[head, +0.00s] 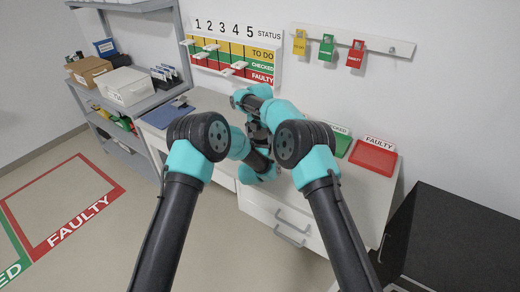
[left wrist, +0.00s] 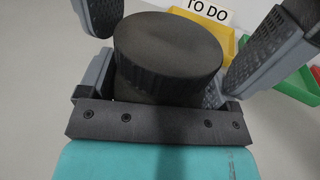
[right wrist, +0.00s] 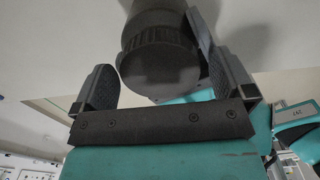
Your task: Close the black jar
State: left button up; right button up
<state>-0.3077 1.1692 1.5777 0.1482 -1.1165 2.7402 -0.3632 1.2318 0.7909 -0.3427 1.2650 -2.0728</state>
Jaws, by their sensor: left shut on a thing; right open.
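The black jar (left wrist: 168,55) shows in the left wrist view as a dark round body with a ribbed rim and a flat top. It sits between the fingers of my left gripper (left wrist: 185,45), which is shut on it. In the right wrist view its dark ribbed cylinder (right wrist: 160,55) lies between or just beyond the spread fingers of my right gripper (right wrist: 160,80), which is open. I cannot tell whether the right fingers touch it, or how its lid sits. In the head view both grippers overlap above the counter, and my arms hide the jar.
A red FAULTY tray (head: 372,157) and a green CHECKED tray (head: 342,146) lie on the counter at right. A yellow TO DO tray (left wrist: 240,38) shows behind the jar. A blue mat (head: 168,115) lies at left. A shelf unit stands further left, a black box (head: 460,230) at right.

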jog(key=c, duration=0.9)
jog(key=o, duration=0.9)
jog(key=shift+r, duration=2.3)
notch_tip(320, 180, up, 8)
jog(key=shift+f, duration=0.25)
pick_arm(q)
jog(key=o, duration=1.5)
jog(key=shift+o, duration=0.2)
